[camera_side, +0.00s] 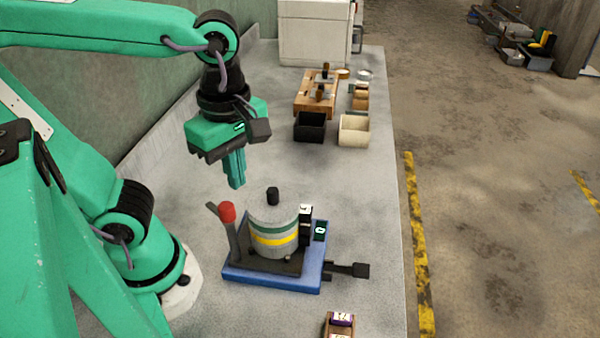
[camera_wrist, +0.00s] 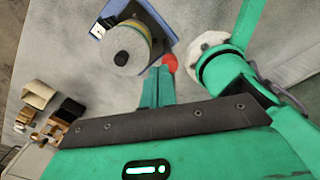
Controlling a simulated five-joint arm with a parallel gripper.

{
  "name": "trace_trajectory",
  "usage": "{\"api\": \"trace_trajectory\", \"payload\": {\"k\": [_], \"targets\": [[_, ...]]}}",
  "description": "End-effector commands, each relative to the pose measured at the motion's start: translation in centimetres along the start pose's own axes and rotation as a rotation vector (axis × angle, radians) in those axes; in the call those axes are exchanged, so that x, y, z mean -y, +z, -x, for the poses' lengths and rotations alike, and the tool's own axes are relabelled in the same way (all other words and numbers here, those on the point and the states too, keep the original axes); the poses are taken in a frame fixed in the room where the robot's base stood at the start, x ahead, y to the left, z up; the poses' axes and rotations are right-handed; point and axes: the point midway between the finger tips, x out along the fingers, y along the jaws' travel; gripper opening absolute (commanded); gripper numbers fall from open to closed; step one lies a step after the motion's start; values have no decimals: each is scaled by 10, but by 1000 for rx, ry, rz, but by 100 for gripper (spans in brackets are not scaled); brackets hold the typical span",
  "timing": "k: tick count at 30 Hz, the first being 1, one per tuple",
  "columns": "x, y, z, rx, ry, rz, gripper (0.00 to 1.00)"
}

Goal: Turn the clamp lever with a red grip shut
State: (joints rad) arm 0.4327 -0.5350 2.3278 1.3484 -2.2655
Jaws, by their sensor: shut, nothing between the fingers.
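The clamp lever (camera_side: 232,232) stands up at the left of a grey cylinder and carries a red grip (camera_side: 227,212) at its top. The red grip also shows in the wrist view (camera_wrist: 170,63), just beyond my fingertips. The grey cylinder (camera_side: 272,220) has green and yellow bands and a black knob on top, and sits on a blue base (camera_side: 270,282). My gripper (camera_side: 237,184) is shut and empty, pointing down above and behind the red grip, apart from it in the side view. In the wrist view, my closed fingers (camera_wrist: 158,72) appear close beside the grip; the gap in depth is unclear.
A black rod (camera_side: 347,270) sticks out from the base's right side. A small box with a label (camera_side: 340,322) lies at the front. A black bin (camera_side: 309,127), a cream bin (camera_side: 354,130) and a wooden fixture (camera_side: 316,92) stand farther back. The bench between is clear.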

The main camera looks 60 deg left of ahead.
Motion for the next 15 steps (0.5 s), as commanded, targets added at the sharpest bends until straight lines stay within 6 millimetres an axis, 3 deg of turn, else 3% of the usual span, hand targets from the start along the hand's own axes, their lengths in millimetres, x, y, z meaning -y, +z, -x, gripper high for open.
{"api": "trace_trajectory", "payload": {"k": [15], "targets": [[0, 0, -47, -3, -3, 0, 0]]}}
